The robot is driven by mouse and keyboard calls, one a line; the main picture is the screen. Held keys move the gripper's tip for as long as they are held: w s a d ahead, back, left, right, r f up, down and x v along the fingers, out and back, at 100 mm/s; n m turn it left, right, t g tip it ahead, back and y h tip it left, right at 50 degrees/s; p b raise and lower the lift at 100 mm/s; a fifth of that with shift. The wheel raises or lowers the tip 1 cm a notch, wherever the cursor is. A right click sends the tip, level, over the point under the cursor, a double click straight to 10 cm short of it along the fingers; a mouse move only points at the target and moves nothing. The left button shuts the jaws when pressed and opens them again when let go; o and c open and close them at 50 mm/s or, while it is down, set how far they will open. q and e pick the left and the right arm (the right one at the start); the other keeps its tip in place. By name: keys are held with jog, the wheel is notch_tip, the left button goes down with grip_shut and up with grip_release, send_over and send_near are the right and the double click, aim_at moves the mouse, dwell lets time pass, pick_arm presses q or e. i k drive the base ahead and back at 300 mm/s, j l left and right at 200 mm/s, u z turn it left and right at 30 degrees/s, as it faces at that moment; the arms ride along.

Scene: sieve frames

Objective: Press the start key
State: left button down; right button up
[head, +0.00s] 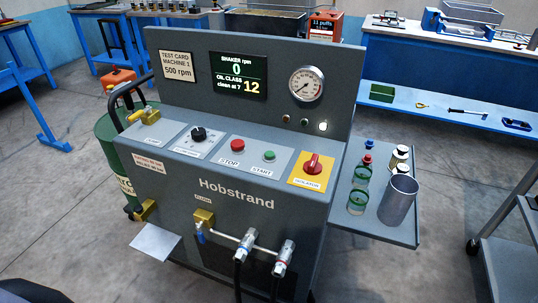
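The green START key (269,155) sits on a light plate on the sloped top panel of the grey Hobstrand machine (150,185). The red STOP key (238,145) is just to its left. The display (238,76) above reads shaker 0 rpm, oil class 12, clean at 7. A card (178,66) reads "Test card machine 1, 500 rpm". A red isolator knob (312,164) on a yellow plate is to the right of START. Neither of my grippers is in view, and nothing covers the START key.
A black knob (199,134) and a yellow-handled valve (149,117) are on the panel's left. A gauge (306,84) is on the upright back. A side shelf (395,232) holds small bottles and a metal cup (397,200). Two hose fittings project from the front.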

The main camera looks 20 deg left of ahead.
aim_at(270, 154)
jog(key=i+l+u, duration=0.15)
jog(key=l, duration=0.2)
jog(key=l+u, duration=0.15)
jog(key=l, duration=0.25)
jog(key=i+l+u, duration=0.2)
jog(key=l, duration=0.15)
jog(key=i+l+u, duration=0.15)
jog(key=l, duration=0.2)
jog(key=i+l+u, duration=0.2)
jog(key=i+l, duration=0.1)
jog(key=i, duration=0.1)
